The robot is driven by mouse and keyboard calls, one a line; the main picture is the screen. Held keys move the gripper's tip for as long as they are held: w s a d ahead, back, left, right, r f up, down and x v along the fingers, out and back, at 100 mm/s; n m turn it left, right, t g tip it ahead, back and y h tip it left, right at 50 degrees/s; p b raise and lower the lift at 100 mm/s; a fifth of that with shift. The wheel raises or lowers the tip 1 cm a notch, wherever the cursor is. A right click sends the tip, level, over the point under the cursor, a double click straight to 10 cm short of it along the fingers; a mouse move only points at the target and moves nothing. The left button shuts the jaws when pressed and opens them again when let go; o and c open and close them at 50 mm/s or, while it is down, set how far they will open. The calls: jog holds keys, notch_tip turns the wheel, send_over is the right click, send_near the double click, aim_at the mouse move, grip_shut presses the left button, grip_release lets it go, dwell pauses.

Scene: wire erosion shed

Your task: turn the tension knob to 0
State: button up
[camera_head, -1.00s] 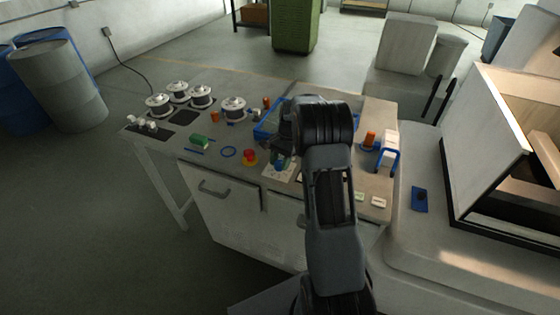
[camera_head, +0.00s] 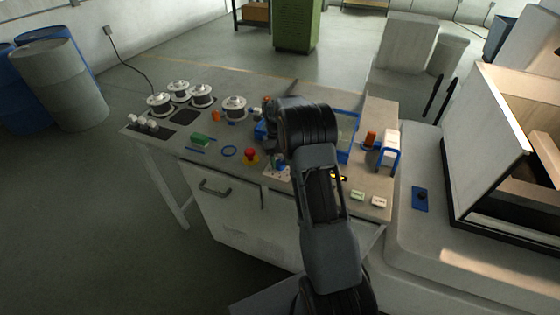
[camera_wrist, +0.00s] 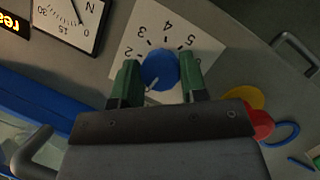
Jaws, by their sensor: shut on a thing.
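The tension knob (camera_wrist: 159,68) is a round blue knob on a white dial plate (camera_wrist: 122,48) in the wrist view. The numbers 2, 3, 4 and 5 show around its far side; the marks on the near side are hidden by my gripper. A white pointer line on the knob points to the lower left of the wrist picture. My gripper (camera_wrist: 158,76) has its two green-tipped fingers on either side of the knob, shut on it. In the head view, part of the white plate (camera_head: 277,173) shows below my arm, which hides the knob.
A red and yellow stop button (camera_wrist: 259,123) and a blue ring (camera_wrist: 284,135) lie close to the right finger in the wrist view. A gauge (camera_wrist: 70,18) and a lit display (camera_wrist: 14,22) are left of the plate. A blue tray (camera_head: 345,152) is behind my arm.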

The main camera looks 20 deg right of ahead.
jog(key=shift+n+h, duration=0.3)
jog(key=shift+n, duration=0.6)
jog(key=o, duration=0.9)
jog(key=shift+w, duration=0.1)
jog(key=v, duration=1.3)
jog(key=shift+a+r, duration=0.1)
jog(key=shift+r, duration=0.3)
jog(key=shift+w, duration=0.1)
